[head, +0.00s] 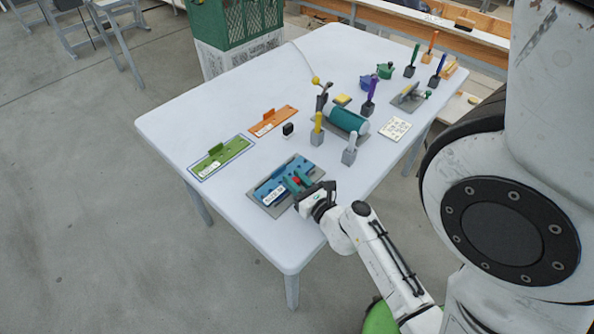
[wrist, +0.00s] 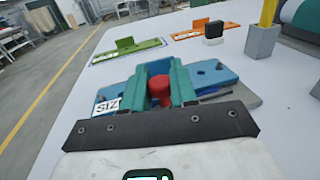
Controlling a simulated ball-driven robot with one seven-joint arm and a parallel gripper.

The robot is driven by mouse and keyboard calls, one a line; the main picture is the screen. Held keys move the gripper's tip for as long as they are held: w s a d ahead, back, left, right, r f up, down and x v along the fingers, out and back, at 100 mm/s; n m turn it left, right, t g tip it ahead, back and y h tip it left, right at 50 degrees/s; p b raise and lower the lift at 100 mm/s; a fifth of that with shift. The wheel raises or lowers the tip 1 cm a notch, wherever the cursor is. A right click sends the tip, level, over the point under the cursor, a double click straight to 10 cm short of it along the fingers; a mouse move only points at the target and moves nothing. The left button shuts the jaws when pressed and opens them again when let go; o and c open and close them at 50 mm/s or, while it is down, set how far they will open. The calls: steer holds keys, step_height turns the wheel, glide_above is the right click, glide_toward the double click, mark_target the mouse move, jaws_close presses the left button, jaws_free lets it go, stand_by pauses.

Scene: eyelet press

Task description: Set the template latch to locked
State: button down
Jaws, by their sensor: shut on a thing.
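A blue template (head: 270,181) lies on a grey base plate (head: 254,202) near the front of the table. It also shows in the wrist view (wrist: 217,74), with a white label reading "SIZ" at its left. A red knob (wrist: 161,91), which I take to be the latch handle, stands at the template; it is a small red spot in the head view (head: 296,180). My gripper (head: 297,182) reaches in from the front right. Its teal fingers (wrist: 162,85) are shut on the red knob, one on each side. The fingers hide the latch's base, so I cannot tell its setting.
A green template (head: 221,158) and an orange template (head: 273,120) lie farther back on the table. A small black block (head: 288,130), yellow-handled tool (head: 318,128), white-handled tool (head: 350,149) and teal cylinder (head: 346,120) stand behind my gripper. The table's front left is clear.

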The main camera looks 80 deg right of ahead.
steer(key=n+t+y, duration=0.2)
steer(key=y, duration=0.1)
steer(key=n+t+y, duration=0.1)
steer(key=shift+w+r+p, duration=0.25)
steer(key=shift+w+p, duration=0.05)
steer(key=shift+w, duration=0.05)
steer(key=shift+w+n+t+y, duration=0.15)
steer(key=shift+n+t+y, duration=0.35)
steer(key=shift+n+y, duration=0.65)
steer(key=shift+y, duration=0.45)
steer(key=c, duration=1)
jaws_free()
steer(key=shift+a+f, duration=0.1)
steer(key=shift+s+f, duration=0.1)
steer(key=shift+s, duration=0.3)
steer(key=b+v, duration=0.2)
steer(key=v, duration=0.6)
steer(key=shift+s+a, duration=0.1)
steer(key=shift+s, duration=0.15)
steer(key=shift+v, duration=0.8)
